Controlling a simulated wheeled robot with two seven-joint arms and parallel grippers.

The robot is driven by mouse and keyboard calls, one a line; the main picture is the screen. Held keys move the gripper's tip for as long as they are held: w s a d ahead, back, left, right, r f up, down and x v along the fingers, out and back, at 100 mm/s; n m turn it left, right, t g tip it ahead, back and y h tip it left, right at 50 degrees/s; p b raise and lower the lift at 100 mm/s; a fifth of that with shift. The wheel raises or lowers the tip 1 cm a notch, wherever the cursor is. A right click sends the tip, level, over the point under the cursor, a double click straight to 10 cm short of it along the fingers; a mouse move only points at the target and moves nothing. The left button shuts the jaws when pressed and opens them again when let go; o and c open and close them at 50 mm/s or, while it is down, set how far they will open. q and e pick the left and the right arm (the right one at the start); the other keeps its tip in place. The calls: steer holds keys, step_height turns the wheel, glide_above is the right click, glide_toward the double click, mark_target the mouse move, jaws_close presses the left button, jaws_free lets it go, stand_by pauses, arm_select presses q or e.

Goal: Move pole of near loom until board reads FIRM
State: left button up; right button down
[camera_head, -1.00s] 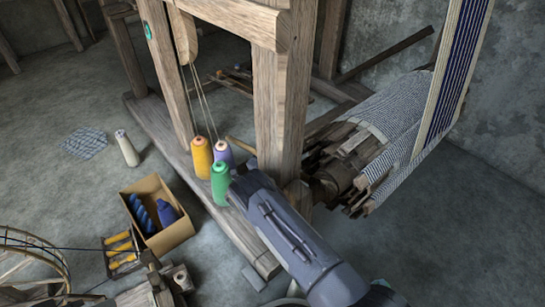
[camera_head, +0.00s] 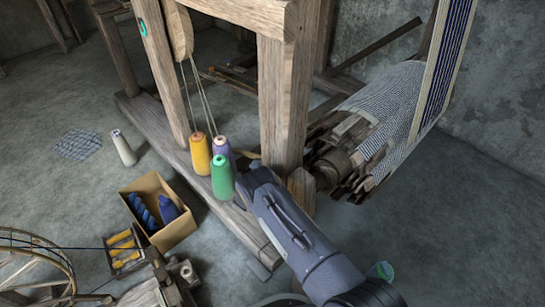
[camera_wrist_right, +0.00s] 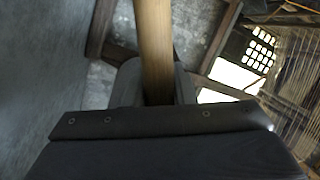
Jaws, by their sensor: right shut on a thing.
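The near loom (camera_head: 285,100) is a heavy wooden frame with a striped cloth roll (camera_head: 385,105) on its right side. My right arm comes in from the lower right, and its gripper (camera_head: 254,172) is beside the foot of the front post. In the right wrist view, the gripper (camera_wrist_right: 154,92) is shut around a smooth round wooden pole (camera_wrist_right: 154,45), which runs up out of the picture. No board with readable words is in view. My left gripper is not in view.
Yellow (camera_head: 200,155), purple (camera_head: 222,150) and green (camera_head: 222,178) thread cones stand close left of my right gripper. A cardboard box (camera_head: 172,228) of yarn, a bobbin rack (camera_head: 122,248) and a spinning wheel (camera_head: 35,270) are lower left. A white cone (camera_head: 124,148) stands on open floor.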

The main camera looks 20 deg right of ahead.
steer(key=shift+s+f, duration=0.15)
steer(key=shift+f, duration=0.1)
steer(key=c, duration=1.4)
jaws_free()
steer(key=shift+f, duration=0.1)
steer(key=shift+o, duration=1)
steer(key=p+v, duration=0.2)
steer(key=v, duration=0.5)
steer(key=shift+s+a+p, duration=0.25)
steer(key=shift+a+p, duration=0.05)
steer(key=shift+p, duration=0.05)
